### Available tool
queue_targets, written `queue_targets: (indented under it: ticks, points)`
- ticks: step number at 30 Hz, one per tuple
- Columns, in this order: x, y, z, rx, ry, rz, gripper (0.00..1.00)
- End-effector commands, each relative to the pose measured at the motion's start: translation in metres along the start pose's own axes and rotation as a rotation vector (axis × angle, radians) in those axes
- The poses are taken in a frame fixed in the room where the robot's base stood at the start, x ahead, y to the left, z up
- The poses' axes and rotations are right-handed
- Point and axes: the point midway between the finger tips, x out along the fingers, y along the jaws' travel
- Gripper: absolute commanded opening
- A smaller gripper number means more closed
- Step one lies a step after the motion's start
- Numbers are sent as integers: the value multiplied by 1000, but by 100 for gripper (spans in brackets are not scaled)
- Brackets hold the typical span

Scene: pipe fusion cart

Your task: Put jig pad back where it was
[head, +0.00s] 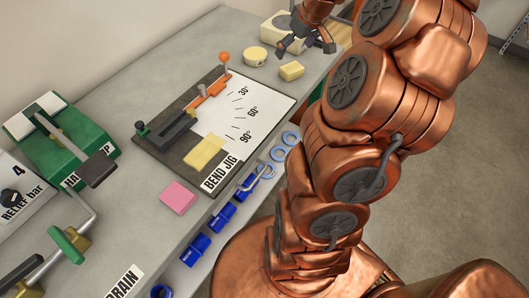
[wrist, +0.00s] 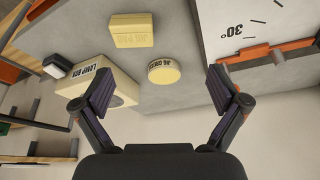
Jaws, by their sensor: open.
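A pale yellow block (head: 291,70), its label upside down and seeming to read as the jig pad, lies on the grey bench at the back, right of the bend jig board (head: 165,160). It also shows in the wrist view (wrist: 132,30). A yellow rectangular patch (head: 204,153) lies on the board near the 90° mark; I cannot tell whether it is flat. My gripper (head: 306,44) is open and empty over the back of the bench. In the wrist view the spread fingers (wrist: 166,92) have a round yellow tin (wrist: 163,73) between and beyond them; the block is farther off.
A cream lamp box (wrist: 118,84) stands beside the tin, near the left finger. The jig carries an orange lever (head: 212,88) and a dark clamp (head: 168,130). A pink block (head: 178,197) lies in front of the board. Blue fittings (head: 220,216) line the bench's right side.

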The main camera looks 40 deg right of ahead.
Motion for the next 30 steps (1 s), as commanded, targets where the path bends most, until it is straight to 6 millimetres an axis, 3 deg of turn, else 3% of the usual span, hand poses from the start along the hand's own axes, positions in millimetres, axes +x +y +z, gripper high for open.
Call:
queue_targets:
  ticks: [1, 6, 11, 15, 18, 24, 30]
  points:
    - [-3, -28, -1, -25, -17, -19, 97]
    - [-16, -130, 18, -83, -107, -78, 97]
    - [-30, -205, 59, -116, -207, -99, 97]
    - [-42, -254, 109, -129, -299, -93, 97]
    - [-52, -279, 148, -128, -359, -76, 97]
    - [-66, -303, 222, -103, -465, -26, 97]
    - [-72, -308, 262, -75, -517, 8, 97]
